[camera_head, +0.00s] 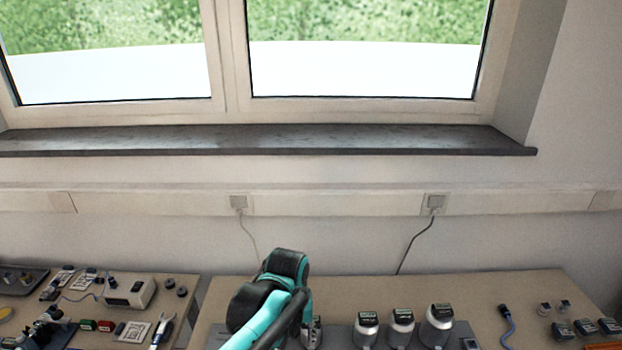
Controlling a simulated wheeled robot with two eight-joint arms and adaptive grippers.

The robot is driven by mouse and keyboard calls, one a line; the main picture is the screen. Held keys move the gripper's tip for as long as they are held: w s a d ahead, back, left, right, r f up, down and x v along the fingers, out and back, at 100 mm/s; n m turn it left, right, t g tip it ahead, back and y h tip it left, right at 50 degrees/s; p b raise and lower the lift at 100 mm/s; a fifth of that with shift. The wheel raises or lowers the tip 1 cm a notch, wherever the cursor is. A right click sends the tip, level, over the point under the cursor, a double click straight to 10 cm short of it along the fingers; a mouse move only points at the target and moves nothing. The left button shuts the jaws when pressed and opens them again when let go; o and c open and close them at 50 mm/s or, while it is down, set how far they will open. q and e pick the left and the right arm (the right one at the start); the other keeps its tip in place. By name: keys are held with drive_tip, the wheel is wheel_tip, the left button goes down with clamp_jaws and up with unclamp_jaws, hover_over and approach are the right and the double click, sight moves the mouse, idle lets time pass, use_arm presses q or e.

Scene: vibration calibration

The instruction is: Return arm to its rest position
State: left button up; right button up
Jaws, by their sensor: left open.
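My left arm (262,318), teal and black, rises from the bottom edge a little left of the middle. It is above the left part of the right-hand table (480,288). Its gripper is at the black end of the arm and is open; its fingertips are hard to make out against the dark links. I see nothing held in it. My right arm and right gripper are not in view.
Several silver cylinders with black tops, one of them here (401,328), stand right of my arm. A blue-ended cable (506,322) and small blocks (563,330) lie further right. The left table (185,268) carries electronics. A window sill (270,140) juts above.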

use_arm(q)
drive_tip(key=s+a+r+t, duration=0.2)
drive_tip(key=s+a+t, duration=0.4)
drive_tip(key=s+a, duration=0.5)
drive_tip(key=a, duration=0.3)
drive_tip(key=shift+s+a+r, duration=0.2)
drive_tip(key=shift+r, duration=0.1)
idle(1.4)
